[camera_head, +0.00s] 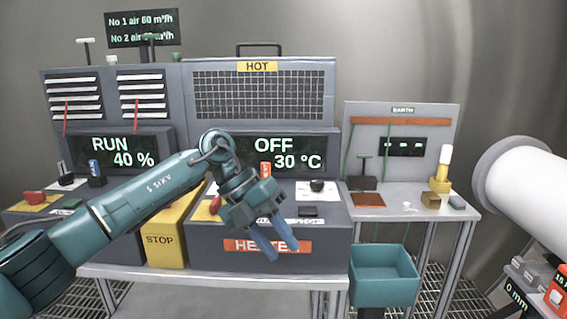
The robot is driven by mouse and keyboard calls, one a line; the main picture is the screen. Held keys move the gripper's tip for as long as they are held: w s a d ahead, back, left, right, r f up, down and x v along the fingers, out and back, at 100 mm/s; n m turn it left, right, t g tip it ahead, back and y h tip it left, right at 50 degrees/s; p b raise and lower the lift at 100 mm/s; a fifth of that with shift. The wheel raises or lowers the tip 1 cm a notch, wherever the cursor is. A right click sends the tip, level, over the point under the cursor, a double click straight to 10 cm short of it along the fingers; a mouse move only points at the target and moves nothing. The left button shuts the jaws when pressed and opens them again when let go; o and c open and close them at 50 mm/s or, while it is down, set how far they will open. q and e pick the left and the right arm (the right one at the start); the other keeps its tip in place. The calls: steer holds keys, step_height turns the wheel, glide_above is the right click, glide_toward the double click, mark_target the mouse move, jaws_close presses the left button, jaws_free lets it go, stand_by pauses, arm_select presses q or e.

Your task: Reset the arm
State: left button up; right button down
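My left arm (120,210), teal, reaches in from the lower left across the front of the bench and bends down at the wrist. My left gripper (280,252) has two blue fingers pointing down and to the right, with a gap between them and nothing held. It hangs in front of the heater cabinet (330,235), partly covering its orange label (300,246). My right arm and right gripper do not show.
Behind the arm are a RUN 40 % display (120,150), an OFF 30 °C display (285,152) and a yellow STOP box (165,240). A side bench (400,192) with a teal bin (385,285) stands right. A white cylinder (525,180) juts in at far right.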

arm_select(q)
steer(key=s+d+f+n+h, duration=0.3)
steer(key=s+d+n+h, duration=0.2)
steer(key=s+d+h, duration=0.6)
steer(key=w+a+f+n+t+y+p, duration=0.1)
steer(key=a+f+n+t+y, duration=0.3)
steer(key=a+f+n+t, duration=0.55)
steer(key=w+a+f+n+t+y, duration=0.2)
steer(key=a+f+n+t+y, duration=0.25)
steer(key=n+t, duration=0.85)
steer(key=s+a+f+n+g+y, duration=0.6)
steer(key=s+a+f+n+g, duration=0.3)
steer(key=s+f, duration=0.5)
steer(key=shift+s+a+f+p, duration=0.2)
steer(key=shift+s+a+p, duration=0.2)
steer(key=shift+a, duration=0.15)
